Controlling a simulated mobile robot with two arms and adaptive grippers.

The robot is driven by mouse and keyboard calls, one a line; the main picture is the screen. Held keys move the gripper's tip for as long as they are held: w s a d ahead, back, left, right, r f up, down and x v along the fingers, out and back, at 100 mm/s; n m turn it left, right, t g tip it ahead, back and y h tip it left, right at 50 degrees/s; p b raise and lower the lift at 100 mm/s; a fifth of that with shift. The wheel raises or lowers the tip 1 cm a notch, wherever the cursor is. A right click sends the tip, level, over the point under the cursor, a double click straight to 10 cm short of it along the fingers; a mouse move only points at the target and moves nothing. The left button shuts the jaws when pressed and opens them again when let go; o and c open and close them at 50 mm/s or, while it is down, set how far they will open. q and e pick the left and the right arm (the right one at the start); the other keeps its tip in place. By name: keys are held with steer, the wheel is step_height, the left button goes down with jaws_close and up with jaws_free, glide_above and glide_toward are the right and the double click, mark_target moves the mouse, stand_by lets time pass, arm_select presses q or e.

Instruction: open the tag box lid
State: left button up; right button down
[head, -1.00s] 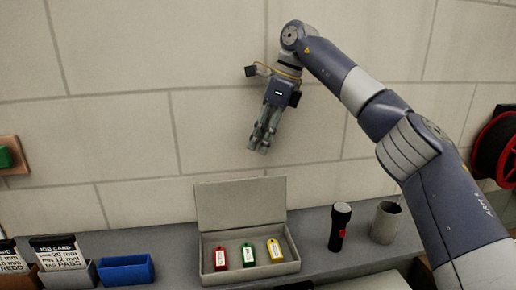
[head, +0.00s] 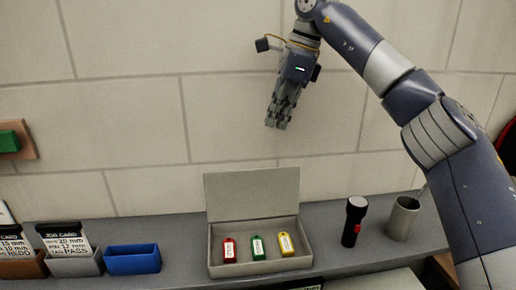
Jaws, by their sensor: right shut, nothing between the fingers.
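The tag box (head: 306,246) sits on the grey shelf with its lid (head: 252,193) standing up, open, at the back. Inside lie a red tag (head: 230,249), a green tag (head: 258,247) and a yellow tag (head: 286,243), side by side. My right gripper (head: 276,124) is shut and empty, pointing down in front of the wall, well above the lid and apart from it. My left gripper is not in view.
On the grey shelf (head: 185,262), a black flashlight (head: 353,222) and a grey cup (head: 402,218) stand right of the box. A blue bin (head: 132,260) and a grey bin (head: 75,265) with a job card (head: 66,240) stand left. A green button (head: 9,141) is on the wall.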

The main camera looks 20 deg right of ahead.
steer(key=a+n+t+h+b, duration=0.1)
steer(key=a+n+b, duration=0.1)
steer(key=n, duration=0.3)
steer(key=s+a+f+n+t+h+b, duration=0.1)
steer(key=a+n+b, duration=0.1)
steer(key=n, duration=0.3)
steer(key=s+a+f+n+t+h+b, duration=0.1)
steer(key=a+n+b, duration=0.1)
steer(key=n, duration=0.3)
steer(key=shift+s+f+n+b, duration=0.1)
steer(key=shift+n+b, duration=0.3)
steer(key=shift+b, duration=0.3)
steer(key=w+f+n, duration=0.1)
steer(key=f, duration=0.1)
steer(key=w+f+n+t+p, duration=0.1)
steer(key=f, duration=0.1)
steer(key=w+f+n+h, duration=0.1)
steer(key=w+f, duration=0.1)
steer(key=f, duration=0.1)
steer(key=shift+w+a+f+n+p, duration=0.1)
steer(key=shift+a+n+p, duration=0.15)
steer(key=shift+n+p, duration=0.05)
steer(key=shift+w+f, duration=0.2)
steer(key=shift+f, duration=0.3)
